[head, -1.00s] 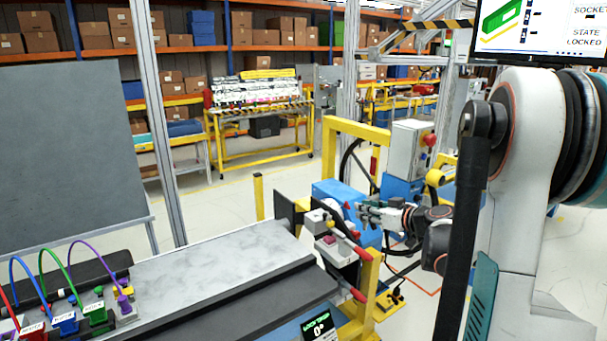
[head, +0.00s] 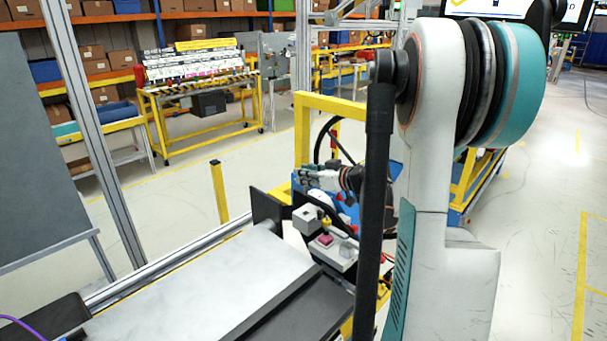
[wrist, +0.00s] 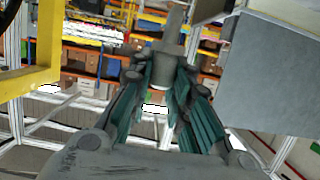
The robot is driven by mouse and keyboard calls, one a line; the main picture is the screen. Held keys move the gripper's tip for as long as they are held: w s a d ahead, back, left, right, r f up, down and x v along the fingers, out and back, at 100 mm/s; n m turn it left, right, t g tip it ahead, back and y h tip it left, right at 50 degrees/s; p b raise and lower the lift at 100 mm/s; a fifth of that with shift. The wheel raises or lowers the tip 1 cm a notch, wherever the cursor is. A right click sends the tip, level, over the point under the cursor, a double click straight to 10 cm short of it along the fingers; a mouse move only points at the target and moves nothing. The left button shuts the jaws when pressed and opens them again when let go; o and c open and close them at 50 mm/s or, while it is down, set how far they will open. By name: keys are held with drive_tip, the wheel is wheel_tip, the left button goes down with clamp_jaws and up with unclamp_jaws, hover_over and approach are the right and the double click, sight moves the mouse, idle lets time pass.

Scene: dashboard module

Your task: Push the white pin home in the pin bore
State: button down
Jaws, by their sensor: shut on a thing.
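My gripper (head: 318,179) is above and just behind the grey fixture (head: 308,219) at the far end of the bench, in the head view. In the wrist view my gripper (wrist: 163,88) has its teal fingers closed around a pale grey-white stepped cylinder (wrist: 166,54), which looks like the white pin. Its narrow end points up in that picture, clear of any surface that I can make out. In the head view the pin is too small to tell. The pin bore cannot be made out in either view.
The pale bench top (head: 205,285) runs up to the fixture, with a dark upright plate (head: 267,207) beside it. A yellow frame (head: 325,104) stands behind my gripper. In the wrist view a yellow beam (wrist: 38,78) is at left and a large grey panel (wrist: 262,82) at right.

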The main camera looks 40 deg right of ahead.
sight(306, 193)
drive_tip(key=shift+f, duration=0.2)
drive_tip(key=shift+f+b, duration=2.5)
drive_tip(key=shift+f, duration=0.25)
drive_tip(key=shift+f+b, duration=1.9)
drive_tip(key=shift+f, duration=0.15)
drive_tip(key=shift+r, duration=0.1)
drive_tip(key=shift+r+p, duration=1.2)
drive_tip(key=shift+r, duration=0.5)
idle(1.2)
